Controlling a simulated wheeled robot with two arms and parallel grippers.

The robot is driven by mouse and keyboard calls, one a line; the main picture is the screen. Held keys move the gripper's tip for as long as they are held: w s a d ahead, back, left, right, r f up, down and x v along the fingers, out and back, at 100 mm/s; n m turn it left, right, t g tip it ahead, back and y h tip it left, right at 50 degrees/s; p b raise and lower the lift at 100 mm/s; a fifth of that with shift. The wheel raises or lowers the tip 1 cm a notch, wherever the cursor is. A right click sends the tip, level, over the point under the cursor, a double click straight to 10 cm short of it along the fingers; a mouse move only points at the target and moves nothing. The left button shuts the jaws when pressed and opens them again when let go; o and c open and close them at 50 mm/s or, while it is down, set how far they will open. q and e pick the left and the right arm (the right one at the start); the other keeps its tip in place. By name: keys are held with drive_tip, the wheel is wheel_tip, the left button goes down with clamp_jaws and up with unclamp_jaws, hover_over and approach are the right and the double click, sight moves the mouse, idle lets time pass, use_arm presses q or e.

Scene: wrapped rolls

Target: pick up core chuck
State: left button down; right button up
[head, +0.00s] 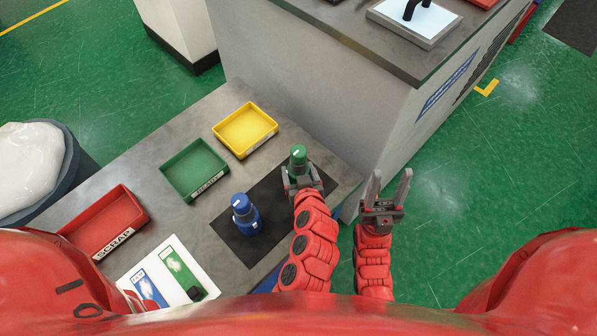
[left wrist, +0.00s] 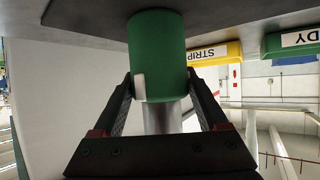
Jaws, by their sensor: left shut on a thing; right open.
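A green core chuck (head: 299,155) stands at the right end of the grey table, on the black mat (head: 222,228). My left gripper (head: 301,174) is shut on it. The left wrist view shows the green body (left wrist: 157,50) with a silver shaft (left wrist: 162,119), and my left fingers (left wrist: 160,82) on both sides. A blue core chuck (head: 245,212) stands on the mat to the left. My right gripper (head: 388,188) is open and empty, to the right of the table, over the floor.
A yellow tray (head: 272,127), a green tray (head: 222,167) and a red tray labelled SCRAP (head: 143,213) are on the table. A picture card (head: 203,272) lies near its front edge. A large grey cabinet (head: 300,80) stands behind. The green floor is open at right.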

sight(301, 171)
idle(0.4)
use_arm(q)
drive_tip(key=shift+r+b, duration=0.55)
drive_tip(key=shift+r, duration=0.25)
drive_tip(key=shift+s+d+r+b, duration=0.1)
drive_tip(key=shift+s+r+b, duration=0.15)
drive_tip(key=shift+r+b, duration=0.15)
drive_tip(key=shift+s+d+r+b, duration=0.1)
drive_tip(key=shift+s+r+b, duration=0.15)
drive_tip(key=shift+r, duration=0.2)
drive_tip(key=s+r, duration=0.1)
drive_tip(key=s, duration=1.4)
drive_tip(key=shift+a+r+p, duration=0.2)
drive_tip(key=shift+r+p, duration=0.2)
drive_tip(key=shift+p, duration=0.05)
drive_tip(key=shift+w, duration=0.1)
